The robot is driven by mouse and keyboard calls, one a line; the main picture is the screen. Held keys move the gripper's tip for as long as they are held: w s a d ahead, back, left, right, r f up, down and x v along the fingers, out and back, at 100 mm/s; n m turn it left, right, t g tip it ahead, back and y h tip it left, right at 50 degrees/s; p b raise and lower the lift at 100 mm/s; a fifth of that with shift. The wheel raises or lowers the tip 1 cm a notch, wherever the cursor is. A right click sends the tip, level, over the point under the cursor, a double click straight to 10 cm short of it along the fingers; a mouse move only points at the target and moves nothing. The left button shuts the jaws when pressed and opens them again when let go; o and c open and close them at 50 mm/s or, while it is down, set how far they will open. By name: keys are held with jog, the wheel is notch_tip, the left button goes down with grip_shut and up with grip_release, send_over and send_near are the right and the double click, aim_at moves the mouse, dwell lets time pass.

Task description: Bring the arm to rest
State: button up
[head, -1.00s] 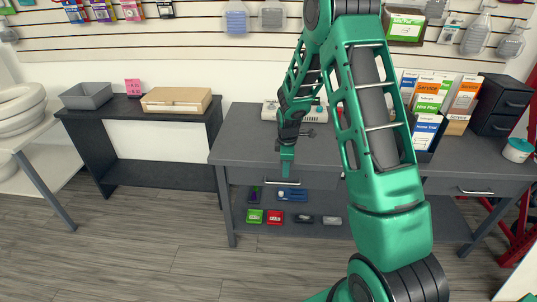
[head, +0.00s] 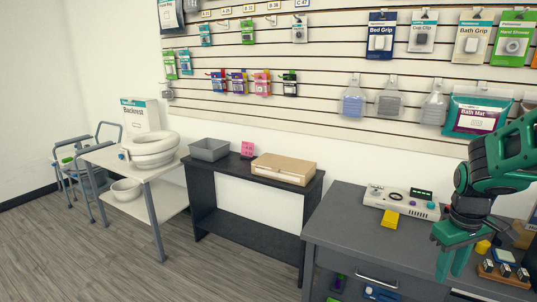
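My green arm enters from the right edge in the head view, bent with its upper links beside the wall. My gripper (head: 452,266) hangs at its end, pointing down, over the right part of the dark grey desk (head: 345,228). Its two green fingers show with a gap between them, and nothing is seen held in it. The lower arm links are outside the picture.
A device with a keypad (head: 402,201) and a yellow block (head: 390,219) stand on the desk left of my gripper. A wooden tray of small items (head: 505,270) lies close on its right. Open floor (head: 110,255) lies at the left.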

jog(key=s+a+r+m, duration=0.1)
jog(key=s+m, duration=0.1)
jog(key=s, duration=0.4)
jog(key=s+a+r+m+y, duration=0.1)
jog(key=s+r+m, duration=0.1)
jog(key=s, duration=0.5)
jog(key=s+a+r+m, duration=0.1)
jog(key=s+m, duration=0.3)
jog(key=s, duration=0.2)
jog(key=shift+s+a+r+g, duration=0.25)
jog(key=shift+s+r+g, duration=0.05)
jog(key=shift+r, duration=0.05)
